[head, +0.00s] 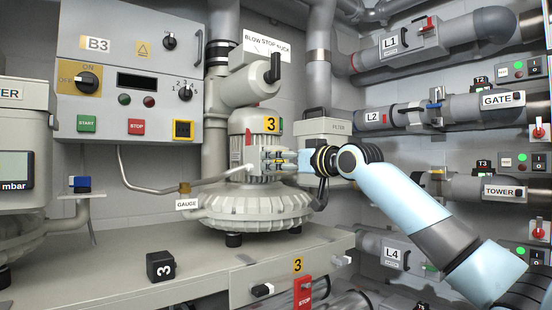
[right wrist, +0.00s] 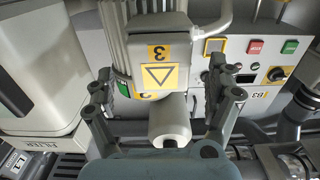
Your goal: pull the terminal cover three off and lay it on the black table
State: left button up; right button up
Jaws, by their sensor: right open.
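In the right wrist view, a grey box-shaped cover (right wrist: 152,28) with a yellow triangle label and a yellow 3 label sits on the ribbed blower body. I take it to be terminal cover three. My right gripper (right wrist: 163,85) is open, its fingers spread to either side of the cover's lower end and a pale round knob (right wrist: 169,122). Contact cannot be told. In the head view my right gripper (head: 288,161) is at the blower motor below its yellow 3 label, hiding much of the motor's side. My left gripper is out of view. I cannot make out a black table.
A bent metal pipe (head: 150,190) runs left of the blower. Control panel B3 (head: 130,80) is behind left; pipes and valves line the right wall.

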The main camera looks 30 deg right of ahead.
jog(key=shift+w+a, duration=0.1)
jog(key=shift+w, duration=0.95)
jog(key=shift+p, duration=0.45)
dwell(0.3)
jog(key=c, duration=1.6)
jog(key=s+p, duration=0.1)
jog(key=s, duration=0.5)
jog(key=shift+d+p, duration=0.3)
dwell(0.5)
